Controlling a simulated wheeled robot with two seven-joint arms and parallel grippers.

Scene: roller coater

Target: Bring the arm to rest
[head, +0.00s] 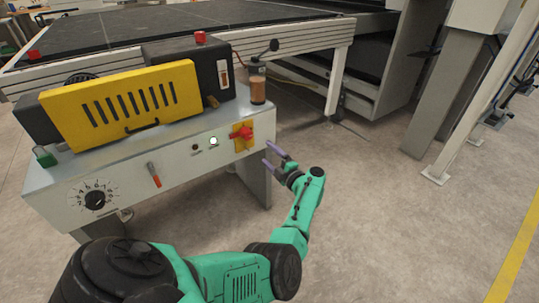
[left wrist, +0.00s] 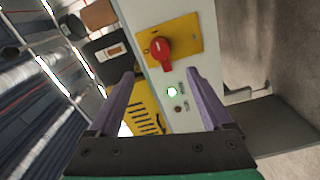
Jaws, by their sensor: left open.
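My left arm is green and black and reaches in from the bottom of the head view. Its left gripper (head: 272,157) has purple fingers, is open and empty, and is just in front of the right end of the machine's control panel. In the left wrist view the open fingers (left wrist: 160,92) frame part of the panel. A red rotary switch (head: 242,132) on a yellow plate is close to the fingers; it also shows in the left wrist view (left wrist: 160,49). A lit white-green button (left wrist: 172,92) shows between the fingers. My right gripper is not in view.
The grey machine cabinet (head: 110,183) carries a dial (head: 95,199), an orange-handled lever (head: 154,175) and a yellow slotted cover (head: 124,104). A conveyor table (head: 180,22) stands behind. A grey post (head: 440,95) is at the right. The floor (head: 400,230) at the lower right is clear.

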